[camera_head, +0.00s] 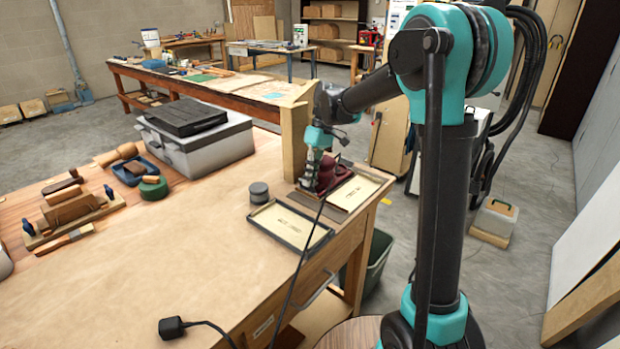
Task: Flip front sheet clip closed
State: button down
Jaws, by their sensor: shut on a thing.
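A small dark red fixture (338,175) stands at the far right corner of the workbench. My gripper (311,182) is down at its left side, with the fingers shut on a part of it. The front sheet clip cannot be made out at this size; the fingers and the fixture's body hide that side. I cannot tell the clip's angle.
A tall wooden post (293,142) stands close behind my gripper. A grey round tin (259,192) is at the left. The bench's middle (150,250) is clear.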

jog(key=c, duration=1.6)
grip_release()
